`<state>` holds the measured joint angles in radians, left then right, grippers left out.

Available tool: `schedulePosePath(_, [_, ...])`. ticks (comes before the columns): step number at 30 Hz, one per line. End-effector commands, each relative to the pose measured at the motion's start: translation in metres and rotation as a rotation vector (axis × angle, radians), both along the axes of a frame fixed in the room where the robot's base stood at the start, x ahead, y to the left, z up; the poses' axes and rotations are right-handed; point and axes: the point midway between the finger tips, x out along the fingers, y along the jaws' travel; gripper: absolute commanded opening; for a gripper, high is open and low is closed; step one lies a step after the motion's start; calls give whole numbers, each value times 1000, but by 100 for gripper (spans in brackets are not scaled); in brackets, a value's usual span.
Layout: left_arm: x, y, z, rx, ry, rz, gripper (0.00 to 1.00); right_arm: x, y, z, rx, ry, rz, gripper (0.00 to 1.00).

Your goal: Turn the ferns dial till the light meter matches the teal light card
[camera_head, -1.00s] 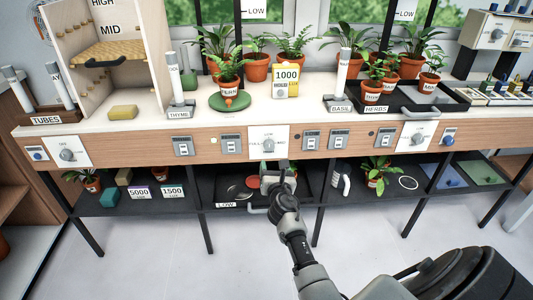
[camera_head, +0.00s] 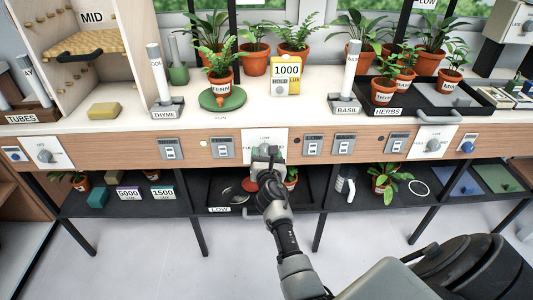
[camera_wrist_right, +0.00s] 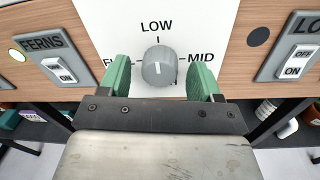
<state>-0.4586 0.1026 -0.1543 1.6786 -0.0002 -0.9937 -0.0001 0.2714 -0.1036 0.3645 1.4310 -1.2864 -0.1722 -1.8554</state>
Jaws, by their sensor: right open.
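The dial (camera_wrist_right: 159,67) is a grey round knob on a white panel (camera_head: 264,146) in the bench front, with LOW above it, MID to its right and a partly hidden label to its left. A FERNS switch (camera_wrist_right: 56,65) sits left of the panel. My right gripper (camera_wrist_right: 159,80) is open, its green fingers on either side of the knob with gaps showing. The yellow light meter (camera_head: 286,76) on the bench reads 1000. Cards reading 5000 (camera_head: 129,192) and 1500 (camera_head: 162,192) stand on the lower shelf; the 1500 card looks teal-edged. My left gripper is out of view.
The potted fern (camera_head: 221,82) stands on a green round base (camera_head: 222,100) behind the bench edge. Other panels with dials (camera_head: 45,156) and switches (camera_head: 169,148) line the front. A dark tray (camera_head: 232,204) and small plants are on the shelf below.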

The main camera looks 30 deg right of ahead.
Motion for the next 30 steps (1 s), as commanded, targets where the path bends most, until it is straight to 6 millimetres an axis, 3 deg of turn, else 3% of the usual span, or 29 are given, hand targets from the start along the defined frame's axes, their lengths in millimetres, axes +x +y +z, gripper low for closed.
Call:
schedulePosePath(2, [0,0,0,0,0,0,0,0,0,0,0,0,0,64])
schedulePosePath(12, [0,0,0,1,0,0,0,0,0,0,1,0,0,15])
schedulePosePath(21, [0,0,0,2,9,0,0,0,0,-1,33,-22,1,15])
schedulePosePath(30, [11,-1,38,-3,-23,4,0,0,0,-3,192,-120,1,15])
